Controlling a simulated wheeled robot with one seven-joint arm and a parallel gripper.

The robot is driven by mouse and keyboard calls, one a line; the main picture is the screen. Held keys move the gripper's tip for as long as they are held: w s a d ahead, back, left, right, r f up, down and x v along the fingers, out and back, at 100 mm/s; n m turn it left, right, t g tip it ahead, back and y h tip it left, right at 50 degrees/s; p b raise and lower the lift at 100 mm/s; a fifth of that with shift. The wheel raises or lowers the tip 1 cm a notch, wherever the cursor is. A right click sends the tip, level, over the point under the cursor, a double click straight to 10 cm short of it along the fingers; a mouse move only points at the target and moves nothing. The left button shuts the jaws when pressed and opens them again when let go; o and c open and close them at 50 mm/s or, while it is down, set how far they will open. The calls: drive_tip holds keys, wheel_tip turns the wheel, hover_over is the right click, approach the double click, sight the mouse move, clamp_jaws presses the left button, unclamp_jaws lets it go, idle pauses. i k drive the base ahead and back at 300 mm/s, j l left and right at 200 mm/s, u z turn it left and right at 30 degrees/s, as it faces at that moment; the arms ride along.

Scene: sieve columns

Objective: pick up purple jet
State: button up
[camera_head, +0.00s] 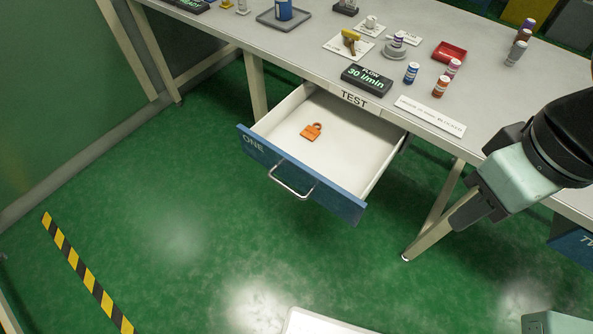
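Several small bottle-like jets stand on the grey table. One with a purple top (528,25) is at the back right, in a row with a brown one (523,36) and a grey one (517,51). A small piece with a purple band (398,41) sits on a round grey stand (394,52) near the middle. A pinkish-purple jet (453,67) stands beside a red-orange one (441,86) and a blue one (412,72). I cannot tell which is meant. My gripper (484,200) is at the right, apart from all of them; its fingers are unclear.
A drawer (345,150) marked ONE is pulled out below the table, with an orange padlock-shaped piece (312,131) inside. A black "30 l/min" sign (366,80), a red tray (449,51) and a white label strip (430,116) are on the table. Green floor in front is mostly clear.

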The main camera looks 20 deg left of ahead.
sight(398, 37)
drive_tip(key=u, duration=0.4)
drive_tip(key=i+l+u, duration=0.1)
drive_tip(key=u, duration=0.65)
drive_tip(key=l+u, duration=0.1)
drive_tip(key=u, duration=0.3)
drive_tip(key=i+l, duration=0.15)
drive_tip(key=l, duration=0.15)
drive_tip(key=i+l, duration=0.1)
drive_tip(key=l, duration=0.2)
drive_tip(key=i+l, duration=0.15)
drive_tip(key=l, duration=0.2)
